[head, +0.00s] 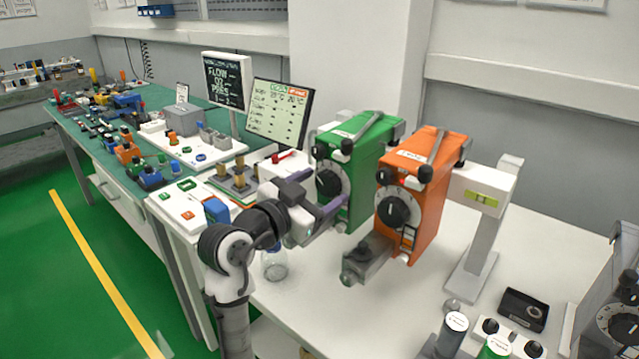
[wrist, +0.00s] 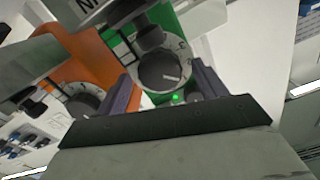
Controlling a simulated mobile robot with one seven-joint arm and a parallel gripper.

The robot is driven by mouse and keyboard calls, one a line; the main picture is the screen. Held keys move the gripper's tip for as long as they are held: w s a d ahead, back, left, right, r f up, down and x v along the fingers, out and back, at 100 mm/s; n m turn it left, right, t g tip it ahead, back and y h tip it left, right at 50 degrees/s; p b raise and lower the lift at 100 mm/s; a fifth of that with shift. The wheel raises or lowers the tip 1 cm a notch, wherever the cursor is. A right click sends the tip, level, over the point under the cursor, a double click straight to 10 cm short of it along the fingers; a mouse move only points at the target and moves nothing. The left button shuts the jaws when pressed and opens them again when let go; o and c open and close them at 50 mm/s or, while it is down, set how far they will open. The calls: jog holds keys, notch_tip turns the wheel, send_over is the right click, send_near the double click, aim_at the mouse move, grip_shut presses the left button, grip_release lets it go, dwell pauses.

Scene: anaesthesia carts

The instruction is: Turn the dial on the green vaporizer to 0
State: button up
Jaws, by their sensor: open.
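The green vaporizer (head: 368,170) stands on the white bench, left of the orange vaporizer. Its black dial (head: 328,183) sits on a pale round face at the front. In the wrist view the dial (wrist: 160,71) shows a white pointer mark aimed toward the right; the scale is too small to read surely. My gripper (head: 335,213) is open in front of the green vaporizer's dial. In the wrist view my gripper's purple-grey fingers (wrist: 165,90) are on either side of the dial, with nothing held; contact cannot be told. A green light (wrist: 176,98) shows near the dial.
The orange vaporizer (head: 428,195) with its own dial (head: 398,209) stands close on the right. A grey cylindrical fitting (head: 368,262) juts out below it. A glass jar (head: 274,265) stands below my arm. Monitors (head: 279,113) stand behind left.

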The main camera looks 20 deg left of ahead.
jog(key=shift+w, duration=0.15)
jog(key=shift+c, duration=0.4)
jog(key=c, duration=0.9)
jog(key=shift+f, duration=0.1)
jog(key=shift+b, duration=0.5)
